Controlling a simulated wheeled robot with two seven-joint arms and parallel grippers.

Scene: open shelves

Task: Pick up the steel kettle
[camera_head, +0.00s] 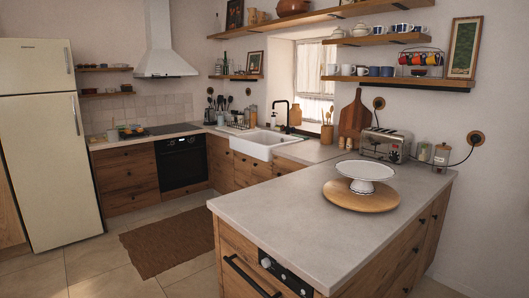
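I cannot make out a steel kettle in the head view. The only clearly steel-coloured appliance is a toaster (385,145), which stands on the counter against the right wall. A few small items (130,131) sit beside the hob at the far left, too small to identify. Neither of my grippers is in view.
The near counter (290,210) is mostly clear, with a white cake stand (365,172) on a round wooden board (361,196). A white sink (258,143), cream fridge (45,140) and wall shelves with cups (400,82) are farther back. A brown rug (175,240) lies on the open floor.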

